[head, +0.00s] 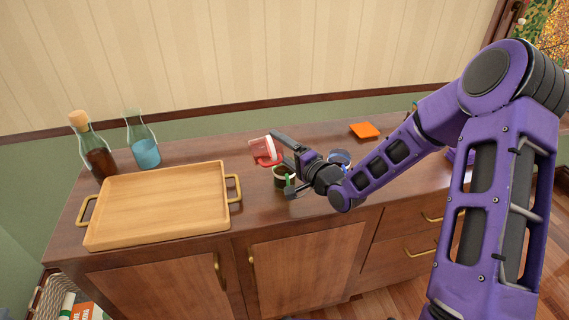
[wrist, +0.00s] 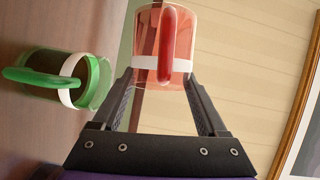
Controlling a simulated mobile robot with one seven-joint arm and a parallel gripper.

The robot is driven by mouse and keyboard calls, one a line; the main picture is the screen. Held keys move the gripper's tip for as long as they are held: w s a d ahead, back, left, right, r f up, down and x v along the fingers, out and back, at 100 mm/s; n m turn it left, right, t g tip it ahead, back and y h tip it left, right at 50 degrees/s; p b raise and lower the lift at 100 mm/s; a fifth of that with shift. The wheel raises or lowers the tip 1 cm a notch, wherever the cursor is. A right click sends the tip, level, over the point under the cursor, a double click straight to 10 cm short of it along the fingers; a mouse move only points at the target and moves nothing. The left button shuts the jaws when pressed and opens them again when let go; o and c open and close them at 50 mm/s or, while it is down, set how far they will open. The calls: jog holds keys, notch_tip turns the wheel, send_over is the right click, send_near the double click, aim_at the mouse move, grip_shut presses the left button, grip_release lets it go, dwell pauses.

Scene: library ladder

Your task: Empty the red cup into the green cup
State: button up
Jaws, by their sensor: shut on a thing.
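The red cup (wrist: 147,42), see-through with a white band and a red handle, is between the fingers of my gripper (wrist: 162,84), which is shut on it. In the head view the red cup (head: 262,150) is held above the sideboard, tipped well over toward its side. The green cup (wrist: 98,82), with a white band and green handle, stands upright on the sideboard, below and beside the red cup. In the head view the green cup (head: 281,172) is partly hidden by my gripper (head: 284,163). I cannot tell how much either cup holds.
A wooden tray (head: 160,205) with brass handles fills the left of the sideboard (head: 215,153). A corked bottle (head: 98,155) and a carafe of blue liquid (head: 145,150) stand behind it. A blue cup (head: 340,157) is beside my wrist; an orange square (head: 365,130) lies farther back.

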jog(key=shift+w+a+m, duration=0.25)
jog(key=shift+w+m, duration=0.25)
jog(key=shift+w, duration=0.7)
dwell(0.4)
jog(key=shift+w+d+f+m+t+y+b, duration=0.1)
jog(key=shift+d+m+t+y+b, duration=0.2)
jog(key=shift+m, duration=0.55)
jog(key=shift+w+d+r+m+t+y+b, duration=0.15)
jog(key=shift+m+t, duration=0.3)
jog(key=shift+m, duration=0.45)
jog(key=shift+s+d+f+m+t+y+b, duration=0.1)
jog(key=shift+d+f+m+t+y+b, duration=0.2)
jog(key=shift+m, duration=0.55)
dwell(2.5)
jog(key=shift+w+r+m+t, duration=0.1)
jog(key=shift+r+m+t, duration=0.15)
jog(key=shift+r+m, duration=0.45)
dwell(0.6)
